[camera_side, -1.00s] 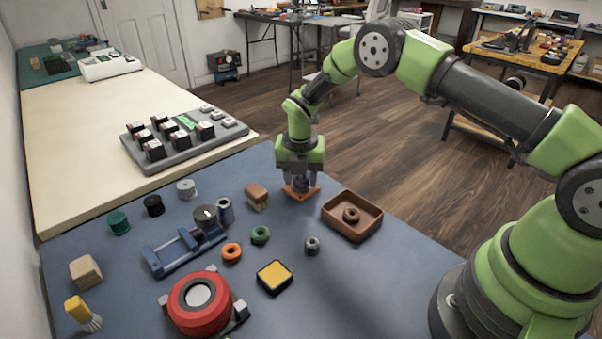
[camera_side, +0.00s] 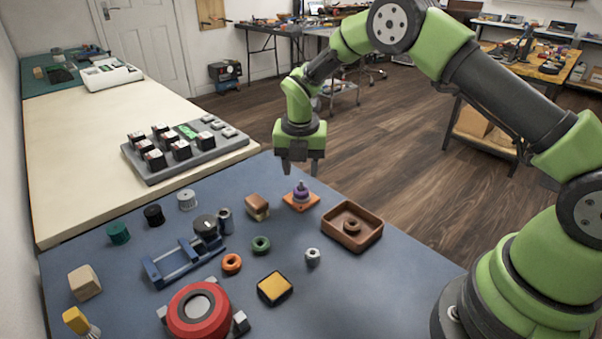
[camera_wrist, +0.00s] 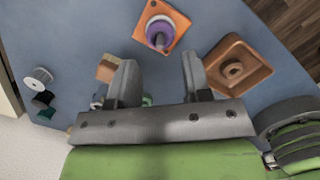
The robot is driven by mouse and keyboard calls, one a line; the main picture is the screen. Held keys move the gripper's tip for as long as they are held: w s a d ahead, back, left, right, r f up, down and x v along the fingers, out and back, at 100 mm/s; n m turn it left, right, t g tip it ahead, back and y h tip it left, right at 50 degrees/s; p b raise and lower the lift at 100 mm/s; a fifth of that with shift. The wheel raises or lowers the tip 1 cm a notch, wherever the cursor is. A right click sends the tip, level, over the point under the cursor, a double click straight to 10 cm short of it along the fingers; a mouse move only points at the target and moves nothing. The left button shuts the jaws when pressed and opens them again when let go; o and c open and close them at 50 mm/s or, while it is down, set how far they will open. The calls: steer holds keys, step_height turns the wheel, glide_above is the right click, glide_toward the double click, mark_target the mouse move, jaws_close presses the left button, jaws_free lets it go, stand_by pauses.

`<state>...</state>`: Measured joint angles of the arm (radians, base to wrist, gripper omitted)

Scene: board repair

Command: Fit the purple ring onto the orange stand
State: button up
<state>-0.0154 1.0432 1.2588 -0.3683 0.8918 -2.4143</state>
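The orange stand (camera_side: 301,203) lies on the blue mat near its far edge, with an upright peg. The purple ring (camera_side: 301,192) is around the peg of the stand. In the wrist view the purple ring (camera_wrist: 157,32) also encircles the peg, above the orange base (camera_wrist: 178,19). A paler layer shows under the ring. My gripper (camera_side: 300,172) is raised above and behind the stand, open and empty. In the wrist view its fingers (camera_wrist: 160,80) are apart, with nothing between them.
A brown tray (camera_side: 378,238) holding a brown ring stands right of the stand. A wood-topped brush (camera_side: 257,206) stands to its left. A green ring (camera_side: 261,244), an orange ring (camera_side: 231,263) and a metal nut (camera_side: 313,257) lie nearer the camera.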

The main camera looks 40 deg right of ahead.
steer(key=shift+s+a+r, duration=0.1)
steer(key=shift+a+r, duration=0.05)
steer(key=shift+r, duration=1.15)
steer(key=shift+s+a+r, duration=0.1)
steer(key=shift+r, duration=1.15)
step_height(320, 180, up, 8)
steer(key=m+t, duration=0.1)
steer(key=m, duration=0.5)
glide_above(301, 193)
steer(key=s, duration=0.3)
steer(key=s+a+r+m+t+y, duration=0.1)
steer(key=s+r+m+t, duration=0.1)
steer(key=s+r+m, duration=0.55)
steer(key=s+a+r+m+t+y, duration=0.2)
steer(key=s+m+t, duration=0.1)
steer(key=s+m, duration=1.3)
steer(key=shift+r+m, duration=0.4)
steer(key=shift+m, duration=0.05)
